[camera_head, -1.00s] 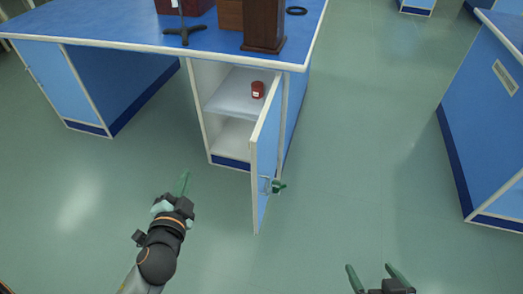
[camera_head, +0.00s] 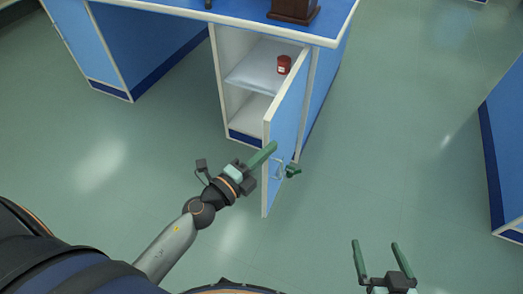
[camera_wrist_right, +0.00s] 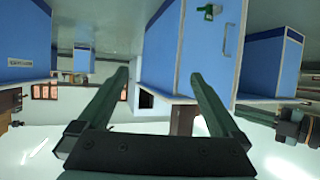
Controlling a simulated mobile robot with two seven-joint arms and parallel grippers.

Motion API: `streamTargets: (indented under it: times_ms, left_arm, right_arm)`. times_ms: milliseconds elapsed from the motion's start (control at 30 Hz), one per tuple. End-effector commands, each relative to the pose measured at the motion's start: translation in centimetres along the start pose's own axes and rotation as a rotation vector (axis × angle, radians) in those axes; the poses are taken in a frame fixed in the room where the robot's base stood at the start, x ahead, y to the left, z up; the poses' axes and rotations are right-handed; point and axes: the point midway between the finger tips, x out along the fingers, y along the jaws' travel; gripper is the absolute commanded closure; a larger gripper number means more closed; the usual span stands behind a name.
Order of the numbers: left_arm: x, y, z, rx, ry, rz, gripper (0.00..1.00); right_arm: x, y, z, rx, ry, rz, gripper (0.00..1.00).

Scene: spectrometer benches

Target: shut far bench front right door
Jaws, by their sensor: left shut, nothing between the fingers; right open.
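The far bench's front right door (camera_head: 285,135) stands open, swung out toward me from the cabinet. My right gripper (camera_head: 378,250) is open and empty, low at the right, apart from the door. In the right wrist view, the open fingers (camera_wrist_right: 160,95) show.
The red jar (camera_head: 284,64) sits on the cabinet shelf. The blue bench top (camera_head: 235,11) overhangs the cabinet. Another blue bench (camera_head: 508,140) stands at the right edge. Green floor (camera_head: 410,110) lies clear between the benches.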

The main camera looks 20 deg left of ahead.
Motion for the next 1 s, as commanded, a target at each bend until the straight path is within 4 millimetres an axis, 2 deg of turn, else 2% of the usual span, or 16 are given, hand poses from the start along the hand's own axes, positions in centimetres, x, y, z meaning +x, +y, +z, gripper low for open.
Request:
streamTargets:
  times_ms: [200,333,367,500,700,1000]
  left_arm:
    - [4.2,-0.3,0.0,-0.001,-0.001,-0.004,1.00]
    - [6.7,-0.2,0.0,-0.003,-0.002,-0.004,1.00]
    - [6.7,0.0,0.4,0.000,-0.003,-0.001,1.00]
    - [5.7,0.1,2.2,0.002,-0.002,0.000,1.00]
    - [5.3,0.1,3.5,-0.001,-0.003,-0.001,1.00]
    - [5.1,0.0,3.8,-0.002,-0.001,0.000,1.00]
  right_arm:
    - [-0.6,-0.8,3.9,0.044,-0.156,-0.016,0.00]
    - [-0.7,-1.0,4.9,0.052,-0.190,-0.020,0.00]
    - [-0.6,-0.9,4.8,0.050,-0.180,-0.018,0.00]
    - [0.0,-0.3,1.9,0.019,-0.066,-0.007,0.00]
    - [0.1,0.1,-0.7,-0.008,0.029,0.003,0.00]
    - [0.0,0.3,-1.6,-0.017,0.060,0.005,0.00]
